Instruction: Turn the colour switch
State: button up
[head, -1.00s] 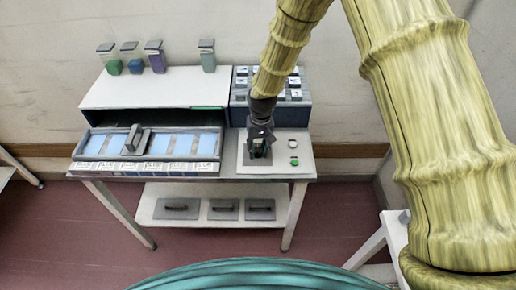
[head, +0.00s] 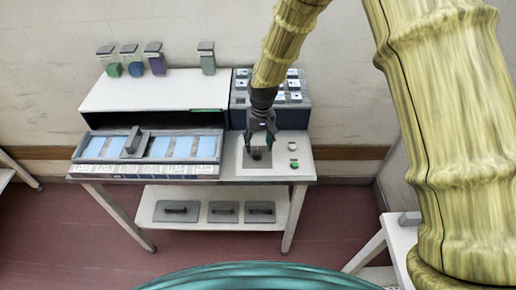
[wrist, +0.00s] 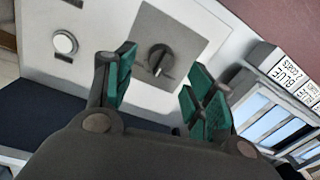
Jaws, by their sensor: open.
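The colour switch (wrist: 159,59) is a dark round knob with a pale pointer mark on a grey square plate, set in a white panel. In the head view the switch (head: 257,155) sits on the right part of the bench. My gripper (head: 258,146) is just above it, pointing down. In the wrist view my gripper (wrist: 160,84) has its green-padded fingers spread apart, with the knob beyond and between them. Nothing is between the fingers, and they look clear of the knob.
A white round button (wrist: 65,43) lies beside the switch plate. A green button (head: 294,163) is to the right. A tray of pale blue panels (head: 183,147) with printed labels is at left. A blue-grey rack (head: 292,116) stands behind.

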aim_at(260, 152)
notch_tip(260, 152, up, 7)
jog(key=shift+d+r, duration=0.2)
jog(key=shift+d, duration=0.05)
dwell(0.4)
